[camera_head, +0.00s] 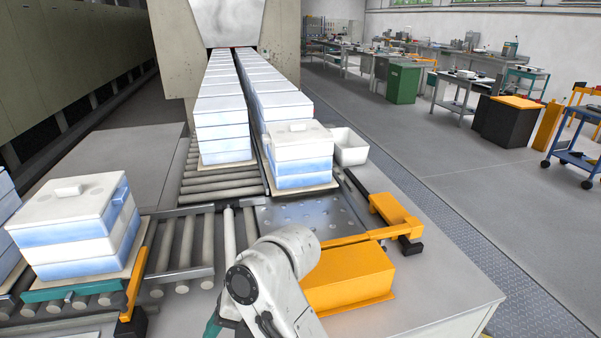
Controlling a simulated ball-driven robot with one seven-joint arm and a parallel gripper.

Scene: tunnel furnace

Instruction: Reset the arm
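My white arm shows at the bottom middle of the head view, bent low in front of the roller conveyor (225,184). Only its upper links and a joint with a dark round cap are visible. My gripper is not in the picture, so what it holds cannot be seen. The arm is close to the left end of an orange box-shaped unit (348,277) on the grey table (440,288).
Blue and white stacked boxes stand on the conveyor, one stack (300,155) by the metal ball plate (310,217), another (78,228) at left. A white bin (350,147) and an orange pusher (396,210) are at right. Open floor (440,150) lies beyond the table.

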